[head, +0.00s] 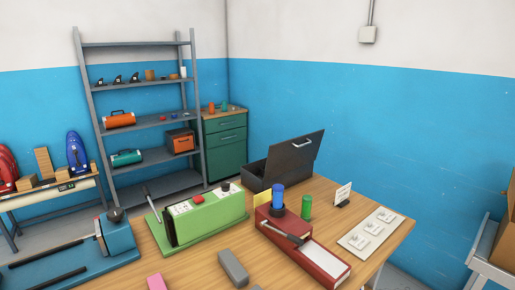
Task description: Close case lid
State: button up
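A black case (257,174) stands at the far end of the wooden table. Its lid (294,158) is raised and tilted up on the right side, with a light handle on its face. The case's inside is mostly hidden from this angle. The green machine and the red machine stand in front of it. My gripper is not in view.
On the table (378,212) are a green machine (208,217), a red machine (305,258), a green cylinder (306,207), a small sign (343,194) and a white panel (370,230). A blue machine (75,255) is at left. Shelves (150,120) stand behind.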

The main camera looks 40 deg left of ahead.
aim_at(285, 156)
jog(key=i+l+u, duration=0.25)
jog(key=i+u, duration=0.15)
jog(key=i+l+u, duration=0.6)
jog(key=l+u, duration=0.15)
jog(key=i+l+u, duration=0.2)
jog(key=l+u, duration=0.2)
jog(key=l, duration=0.2)
jog(key=l+u, duration=0.1)
jog(key=l, duration=0.25)
jog(key=i+l+u, duration=0.1)
jog(key=l, duration=0.2)
